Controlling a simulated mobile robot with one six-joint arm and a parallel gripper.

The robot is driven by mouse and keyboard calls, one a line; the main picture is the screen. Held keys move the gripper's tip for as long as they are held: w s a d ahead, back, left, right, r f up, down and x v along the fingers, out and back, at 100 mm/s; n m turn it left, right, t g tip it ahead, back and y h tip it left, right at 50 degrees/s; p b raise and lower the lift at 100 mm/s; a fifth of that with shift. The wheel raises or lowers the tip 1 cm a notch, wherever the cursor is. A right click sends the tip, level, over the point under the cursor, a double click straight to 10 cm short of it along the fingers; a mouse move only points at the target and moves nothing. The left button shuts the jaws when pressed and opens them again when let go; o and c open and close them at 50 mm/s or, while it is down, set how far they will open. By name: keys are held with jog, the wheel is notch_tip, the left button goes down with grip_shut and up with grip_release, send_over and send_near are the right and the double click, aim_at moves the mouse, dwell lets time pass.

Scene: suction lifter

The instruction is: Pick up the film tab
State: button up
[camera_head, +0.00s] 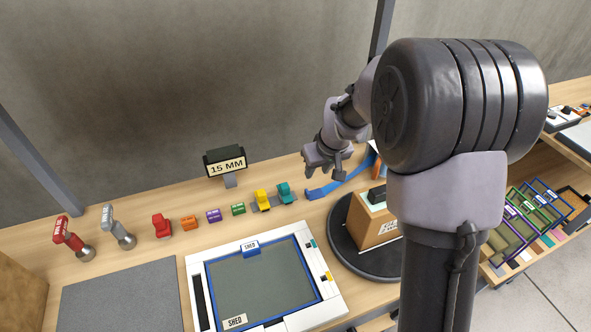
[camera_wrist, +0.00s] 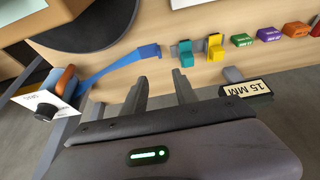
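A blue strip (camera_head: 335,187), apparently the film tab, curves over the wooden bench near the back. In the wrist view the blue strip (camera_wrist: 118,62) runs from a white and orange item (camera_wrist: 52,95) to a wider squared end. My gripper (camera_head: 324,172) hangs above the bench close to the strip's left end. In the wrist view my gripper (camera_wrist: 160,88) is open, with its two fingers apart and nothing between them. The strip's end lies just beyond the fingertips, towards the left finger. I cannot tell how high the fingers are above it.
Yellow (camera_head: 262,200) and teal (camera_head: 285,193) clips stand left of the strip. A 15 MM sign (camera_head: 226,162) stands behind them. A black turntable (camera_head: 345,262) with a box (camera_head: 372,228) is in front. A white framed panel (camera_head: 192,272) lies front left.

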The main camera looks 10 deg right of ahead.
jog(key=b, duration=0.3)
send_over(308, 192)
jog(key=s, duration=0.2)
jog(key=f, duration=0.6)
jog(key=d+f, duration=0.1)
jog(key=f, duration=0.3)
jog(key=x, duration=0.2)
jog(key=b+x, duration=0.2)
jog(key=x, duration=0.1)
jog(key=shift+s+a+f, duration=0.1)
jog(key=shift+a+f, duration=0.25)
jog(key=shift+s+r, duration=0.1)
jog(key=shift+r, duration=0.05)
jog(key=shift+c, duration=0.6)
grip_shut()
